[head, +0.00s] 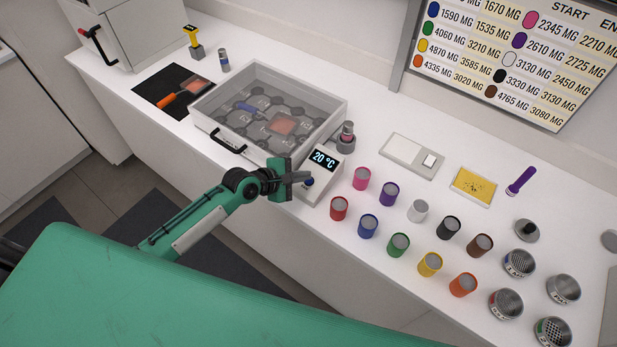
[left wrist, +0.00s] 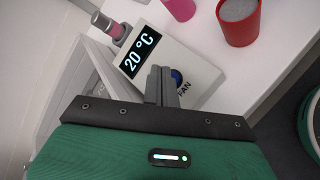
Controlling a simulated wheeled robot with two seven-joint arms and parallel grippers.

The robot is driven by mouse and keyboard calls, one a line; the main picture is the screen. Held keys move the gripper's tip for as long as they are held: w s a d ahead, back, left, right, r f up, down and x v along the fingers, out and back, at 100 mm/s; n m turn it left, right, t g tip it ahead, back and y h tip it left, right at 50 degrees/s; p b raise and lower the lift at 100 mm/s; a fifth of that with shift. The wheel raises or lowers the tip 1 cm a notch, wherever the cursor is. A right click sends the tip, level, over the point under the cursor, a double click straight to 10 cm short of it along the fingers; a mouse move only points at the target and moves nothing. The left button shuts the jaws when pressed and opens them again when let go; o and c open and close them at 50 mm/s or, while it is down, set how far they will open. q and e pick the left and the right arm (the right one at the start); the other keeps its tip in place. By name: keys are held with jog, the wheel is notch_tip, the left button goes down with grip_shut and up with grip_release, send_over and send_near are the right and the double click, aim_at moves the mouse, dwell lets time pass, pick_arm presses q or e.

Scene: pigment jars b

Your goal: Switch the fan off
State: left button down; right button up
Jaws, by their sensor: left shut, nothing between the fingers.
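The fan's control box (head: 323,172) is white, with a display reading 20 °C, and stands at the front edge of the counter beside the clear-lidded tray box. The knob (head: 309,182) also shows in the head view. My left gripper (head: 305,177) is shut and empty, its fingertips right at the knob; I cannot tell whether they touch it. In the left wrist view the shut fingers (left wrist: 161,80) partly cover the knob. My right gripper is not in view.
Several coloured jars, nearest a red one (head: 339,208), stand to the right. A scale (head: 411,156) lies behind them. The floor in front is free.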

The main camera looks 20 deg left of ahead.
pick_arm(q)
notch_tip(320, 180, up, 6)
jog(key=s+p, duration=0.1)
jog(key=p, duration=0.4)
jog(key=shift+s+a, duration=0.25)
jog(key=shift+a, duration=0.05)
jog(key=shift+f, duration=0.15)
dwell(0.5)
